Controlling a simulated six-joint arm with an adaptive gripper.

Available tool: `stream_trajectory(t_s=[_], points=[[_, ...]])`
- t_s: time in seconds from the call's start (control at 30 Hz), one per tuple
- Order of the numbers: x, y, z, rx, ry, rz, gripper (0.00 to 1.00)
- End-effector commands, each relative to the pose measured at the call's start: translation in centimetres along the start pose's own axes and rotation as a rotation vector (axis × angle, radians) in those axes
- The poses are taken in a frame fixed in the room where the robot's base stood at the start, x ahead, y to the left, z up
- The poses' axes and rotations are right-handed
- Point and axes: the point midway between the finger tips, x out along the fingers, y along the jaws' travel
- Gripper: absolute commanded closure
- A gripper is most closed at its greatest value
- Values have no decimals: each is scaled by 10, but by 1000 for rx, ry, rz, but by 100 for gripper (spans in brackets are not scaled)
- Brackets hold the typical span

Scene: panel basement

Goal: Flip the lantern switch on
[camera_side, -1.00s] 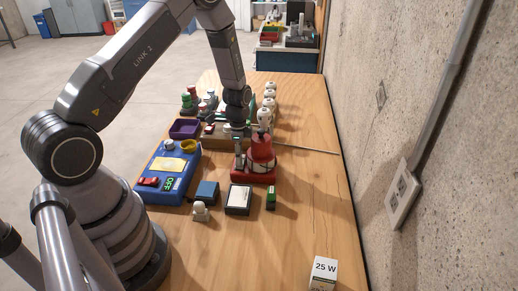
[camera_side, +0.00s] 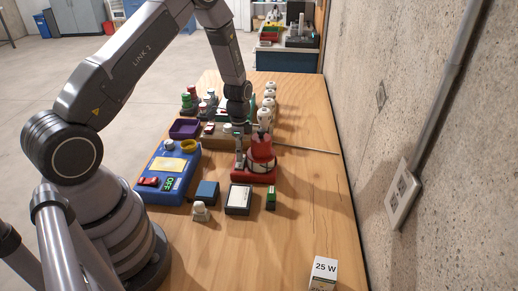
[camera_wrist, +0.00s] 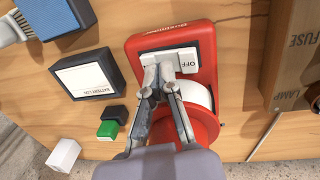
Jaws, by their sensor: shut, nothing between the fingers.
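The red lantern (camera_side: 262,151) stands on the wooden table with a red base and a white band. In the wrist view its red base (camera_wrist: 206,45) carries a pale rocker switch (camera_wrist: 185,62) with the word OFF on its right part. My gripper (camera_wrist: 160,76) is shut and empty. Its fingertips are over the left and middle of the switch and hide part of it. Whether they touch it I cannot tell. In the side view my gripper (camera_side: 238,142) points down at the left of the lantern.
A blue panel (camera_side: 172,178) with a red switch and a green OFF label is at the left. A dark battery box (camera_wrist: 86,77), a green block (camera_wrist: 108,129) and a white block (camera_wrist: 63,155) lie near the lantern.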

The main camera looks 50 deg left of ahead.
Motion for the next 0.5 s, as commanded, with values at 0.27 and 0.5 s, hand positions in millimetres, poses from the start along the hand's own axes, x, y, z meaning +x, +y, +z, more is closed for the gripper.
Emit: stream_trajectory(t_s=[0.27, 0.5], points=[[-34, 9, -1, 0, 3, -5, 100], [-88, 25, 0, 1, 2, -4, 100]])
